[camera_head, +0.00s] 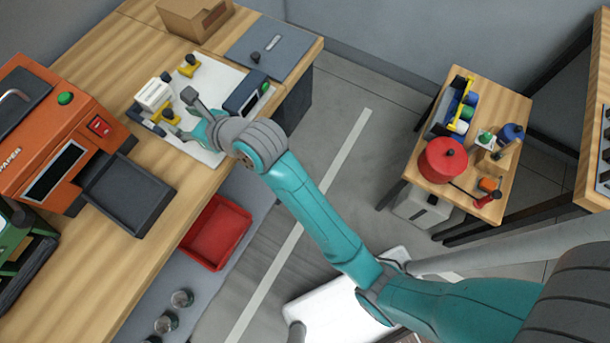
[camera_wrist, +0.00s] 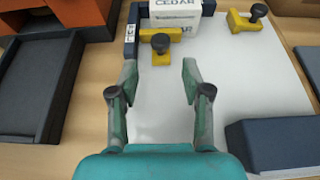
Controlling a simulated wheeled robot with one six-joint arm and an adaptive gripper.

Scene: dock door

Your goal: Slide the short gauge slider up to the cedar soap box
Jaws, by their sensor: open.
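The cedar soap box (camera_wrist: 172,12) is a white carton marked CEDAR, standing on a white sheet; the head view shows it at upper left (camera_head: 153,92). A yellow slider with a black knob (camera_wrist: 162,57) lies at its near side; I cannot tell if they touch. A second yellow slider with a black knob (camera_wrist: 246,23) lies apart at the box's right. Neither is labelled, so which is the short one is unclear. My gripper (camera_wrist: 160,68) is open and empty, its fingers to either side of and nearer than the near slider, which also shows in the head view (camera_head: 169,117).
A dark blue rail (camera_wrist: 131,38) runs along the box's left. A dark block (camera_wrist: 275,145) lies at the sheet's right. An orange machine (camera_head: 60,125) with a dark tray (camera_head: 128,195) stands on the left. The white sheet (camera_wrist: 245,75) is clear in the middle.

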